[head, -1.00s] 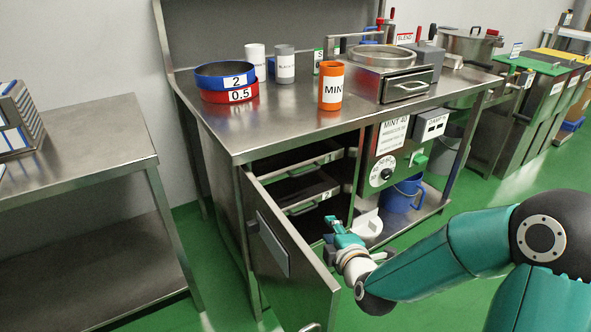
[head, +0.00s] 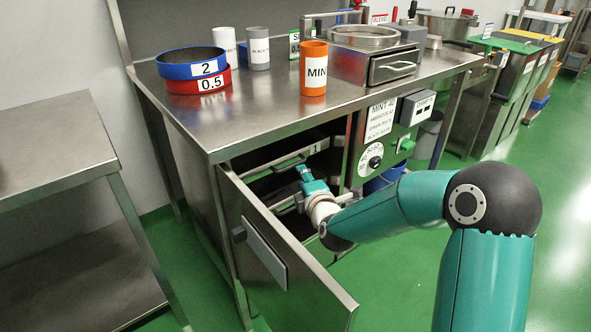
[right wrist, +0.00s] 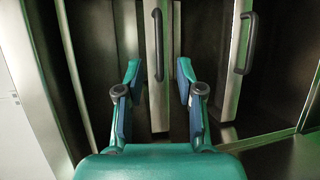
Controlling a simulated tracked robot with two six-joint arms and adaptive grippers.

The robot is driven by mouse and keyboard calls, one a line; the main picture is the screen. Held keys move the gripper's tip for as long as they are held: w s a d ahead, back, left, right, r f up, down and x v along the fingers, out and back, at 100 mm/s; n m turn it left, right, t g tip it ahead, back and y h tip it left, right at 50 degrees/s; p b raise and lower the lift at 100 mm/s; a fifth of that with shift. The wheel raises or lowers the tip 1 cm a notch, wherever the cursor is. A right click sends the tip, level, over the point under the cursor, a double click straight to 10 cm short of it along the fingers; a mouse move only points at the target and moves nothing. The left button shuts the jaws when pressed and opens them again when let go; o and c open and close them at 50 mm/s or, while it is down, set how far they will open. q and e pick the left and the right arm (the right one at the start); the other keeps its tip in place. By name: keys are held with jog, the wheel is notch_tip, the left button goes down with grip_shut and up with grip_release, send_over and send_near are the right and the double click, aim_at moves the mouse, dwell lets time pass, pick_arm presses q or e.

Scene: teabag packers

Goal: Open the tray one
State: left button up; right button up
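An open cabinet under the steel table holds two metal trays with bar handles. The upper tray (head: 285,161) shows in the head view; the lower one is largely behind my right gripper (head: 308,178). In the right wrist view the trays look turned on end: one tray front with a dark handle (right wrist: 158,45) lies between my fingers, another handle (right wrist: 246,43) is to the right. My right gripper (right wrist: 160,80) is open, its fingers either side of the nearer handle, with no grip visible. My left gripper is not in view.
The cabinet door (head: 275,245) stands open left of my right arm. Blue and red rings (head: 192,63), an orange MINT cup (head: 314,70) and a steel box (head: 378,60) stand on the table. A dial panel (head: 378,140) is right of the cabinet opening.

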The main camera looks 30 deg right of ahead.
aim_at(295, 166)
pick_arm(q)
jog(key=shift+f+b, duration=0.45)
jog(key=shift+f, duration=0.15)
pick_arm(e)
jog(key=x, duration=0.7)
jog(key=shift+w+d+f, duration=0.1)
jog(key=shift+w, duration=0.3)
grip_shut()
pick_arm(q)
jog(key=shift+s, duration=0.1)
